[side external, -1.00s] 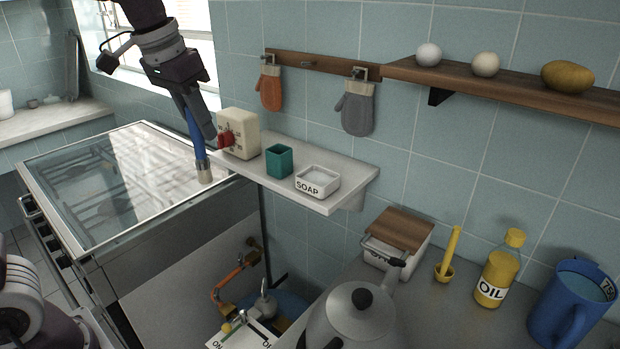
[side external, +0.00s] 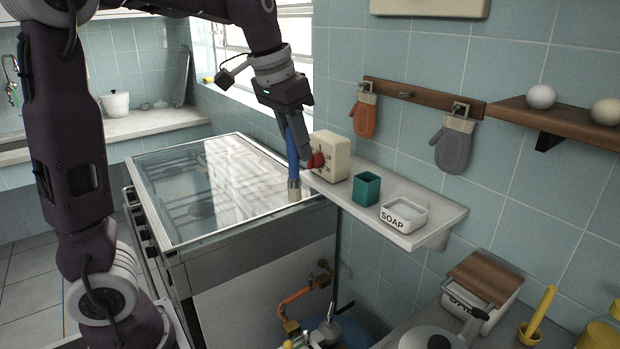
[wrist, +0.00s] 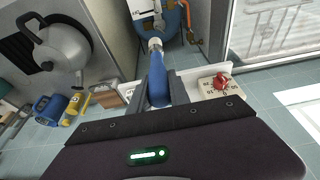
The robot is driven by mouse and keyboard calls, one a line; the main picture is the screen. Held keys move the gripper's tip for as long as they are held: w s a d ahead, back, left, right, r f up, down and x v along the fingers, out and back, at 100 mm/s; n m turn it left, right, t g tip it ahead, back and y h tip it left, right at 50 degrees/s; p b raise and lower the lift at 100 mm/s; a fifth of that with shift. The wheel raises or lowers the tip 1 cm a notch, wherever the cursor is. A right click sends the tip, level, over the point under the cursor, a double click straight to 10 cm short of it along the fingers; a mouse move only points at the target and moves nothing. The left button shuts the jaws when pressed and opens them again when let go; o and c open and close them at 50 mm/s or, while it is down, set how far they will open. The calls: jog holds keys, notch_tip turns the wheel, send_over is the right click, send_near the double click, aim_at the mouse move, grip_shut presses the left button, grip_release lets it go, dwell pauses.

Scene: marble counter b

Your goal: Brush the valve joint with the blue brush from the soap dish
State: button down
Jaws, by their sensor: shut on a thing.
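My gripper (side external: 300,146) is shut on the blue brush (side external: 291,148), which hangs upright with its pale tip down, beside the left end of the wall shelf. The wrist view shows the blue handle (wrist: 157,72) between both fingers (wrist: 157,92), with the pale tip pointing away. The white soap dish (side external: 404,215) sits on the shelf and holds no brush. An orange pipe (side external: 294,298) with brass fittings (side external: 325,268) is low under the shelf, apart from the brush. The lower fitting (side external: 291,327) is near the bottom edge; I cannot tell which fitting is the valve joint.
The shelf (side external: 432,228) also bears a cream timer with a red knob (side external: 331,155) close by my gripper, and a teal cup (side external: 367,188). A glass-topped stove (side external: 215,190) stands left. A kettle (side external: 437,338) and wooden-lidded box (side external: 484,276) are at lower right.

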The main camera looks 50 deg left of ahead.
jog(key=w+d+t, duration=0.2)
jog(key=w+d, duration=0.4)
jog(key=w, duration=0.3)
jog(key=w+d+t, duration=0.2)
jog(key=w+d, duration=0.3)
jog(key=w, duration=0.3)
jog(key=shift+f, duration=2.2)
jog(key=shift+f, duration=0.5)
jog(key=shift+r, duration=0.1)
notch_tip(320, 180, up, 7)
